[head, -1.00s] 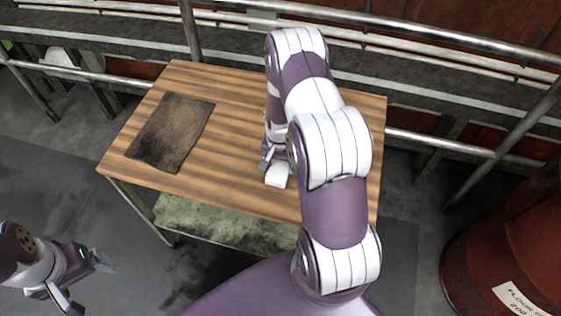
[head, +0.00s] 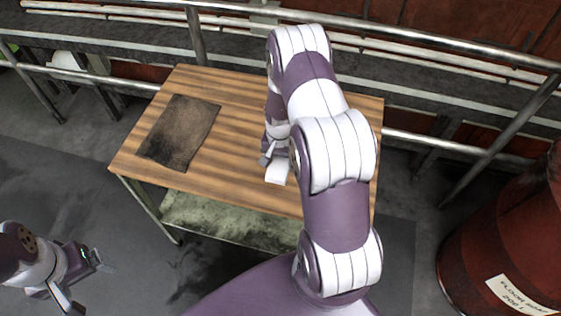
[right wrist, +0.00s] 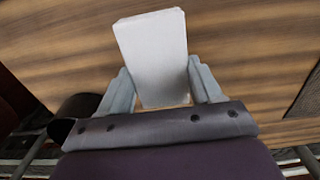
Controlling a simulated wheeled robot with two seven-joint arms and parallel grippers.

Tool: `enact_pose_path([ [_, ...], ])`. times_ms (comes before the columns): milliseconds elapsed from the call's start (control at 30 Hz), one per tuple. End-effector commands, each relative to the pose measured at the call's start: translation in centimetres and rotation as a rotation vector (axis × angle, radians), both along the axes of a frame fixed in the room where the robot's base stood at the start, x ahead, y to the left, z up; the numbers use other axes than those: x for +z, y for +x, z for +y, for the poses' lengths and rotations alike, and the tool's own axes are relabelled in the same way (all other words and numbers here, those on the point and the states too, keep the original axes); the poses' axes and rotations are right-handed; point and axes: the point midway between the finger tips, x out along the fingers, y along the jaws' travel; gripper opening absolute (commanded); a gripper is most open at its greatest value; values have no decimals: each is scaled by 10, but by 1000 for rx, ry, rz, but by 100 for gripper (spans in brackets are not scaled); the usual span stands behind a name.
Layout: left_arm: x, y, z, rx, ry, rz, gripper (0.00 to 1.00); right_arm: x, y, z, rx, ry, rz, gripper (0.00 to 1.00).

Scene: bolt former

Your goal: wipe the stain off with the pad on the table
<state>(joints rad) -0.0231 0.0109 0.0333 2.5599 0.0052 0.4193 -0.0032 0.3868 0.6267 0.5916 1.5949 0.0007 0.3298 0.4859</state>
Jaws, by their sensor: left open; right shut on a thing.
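The pad is a small white block (head: 277,173), low over or on the wooden table (head: 235,185) near its front middle. My right gripper (right wrist: 161,88) is shut on the pad, which sticks out past its fingers in the right wrist view (right wrist: 154,50). I cannot tell whether the pad touches the wood. A dark, roughly rectangular patch (head: 180,132) with uneven brown and black smudges lies on the table's left part, left of the pad. My left gripper (head: 90,285) is open and empty, low at the left, away from the table.
Metal railings (head: 420,33) run behind the table. A red drum (head: 500,250) with a label stands at the right. The tabletop between pad and dark patch is bare. My right arm hides much of the table's right side.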

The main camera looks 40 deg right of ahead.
Motion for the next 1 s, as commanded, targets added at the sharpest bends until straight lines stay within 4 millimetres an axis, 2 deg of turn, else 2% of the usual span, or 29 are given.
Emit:
enact_pose_path([
  [33, 7, 0, 0, 0, 0, 0, 90, 9, 1, 0, 1, 0, -1, 26],
  [200, 16, 0, 0, 0, 0, 0, 90, 20, 3, -1, 3, -1, -2, 26],
  [767, 16, 0, 0, 0, 0, 0, 90, 20, 3, -1, 3, 0, -1, 26],
  [867, 9, 0, 0, 0, 0, 0, 90, 15, 2, -4, -4, 0, -1, 26],
  [1000, -18, 0, 0, 0, 0, 0, 90, 6, 9, -24, -45, -3, -6, 26],
])
